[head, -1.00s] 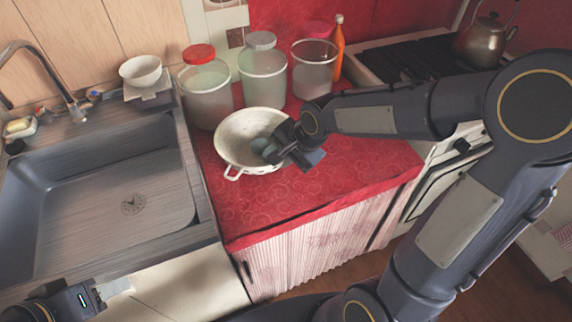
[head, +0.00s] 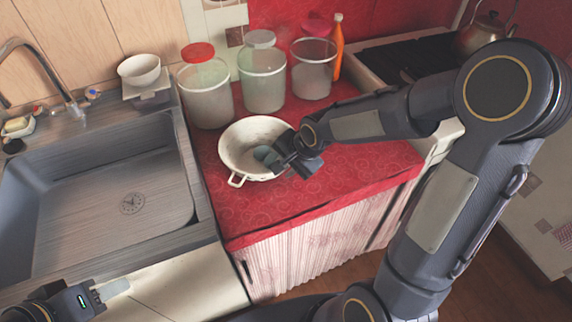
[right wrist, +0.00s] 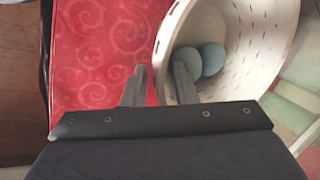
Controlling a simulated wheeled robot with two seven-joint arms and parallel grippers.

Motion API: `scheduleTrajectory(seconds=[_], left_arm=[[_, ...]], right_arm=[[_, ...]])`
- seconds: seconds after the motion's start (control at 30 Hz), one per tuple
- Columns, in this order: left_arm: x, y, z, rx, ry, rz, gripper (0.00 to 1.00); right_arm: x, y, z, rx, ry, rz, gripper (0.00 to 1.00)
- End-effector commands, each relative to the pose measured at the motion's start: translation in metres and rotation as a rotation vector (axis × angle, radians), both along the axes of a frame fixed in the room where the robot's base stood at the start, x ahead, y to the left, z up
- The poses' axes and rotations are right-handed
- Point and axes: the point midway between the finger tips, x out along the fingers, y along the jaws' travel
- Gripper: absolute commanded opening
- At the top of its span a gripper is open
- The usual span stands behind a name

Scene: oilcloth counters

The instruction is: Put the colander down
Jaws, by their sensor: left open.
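The white colander (head: 234,150) is upright over the red counter, with a small loop handle toward the front. I cannot tell whether its base touches the cloth. Two blue-grey round things (right wrist: 212,58) lie inside it. In the head view the right gripper (head: 290,153) hides part of the right rim. My left gripper (head: 122,287) is open and empty at the lower left, by the counter in front of the sink.
The sink (head: 95,200) is left. Red cloth (head: 350,175) is clear to the right.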

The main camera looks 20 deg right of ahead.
Motion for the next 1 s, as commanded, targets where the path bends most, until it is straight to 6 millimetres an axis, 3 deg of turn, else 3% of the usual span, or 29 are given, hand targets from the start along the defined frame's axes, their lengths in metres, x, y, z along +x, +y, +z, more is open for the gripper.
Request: scheduleTrajectory(seconds=[0.4,0.8,1.0], left_arm=[[0.0,0.0,0.005,0.0,0.0,0.0,0.43],[0.0,0.0,0.015,0.0,0.0,0.0,0.43],[0.0,0.0,0.018,0.0,0.0,0.0,0.43]], right_arm=[[-0.001,-0.001,0.009,0.001,-0.002,-0.001,0.28],[-0.032,-0.018,0.083,0.0,-0.006,-0.003,0.28],[-0.043,-0.024,0.105,-0.001,-0.002,0.0,0.28]])
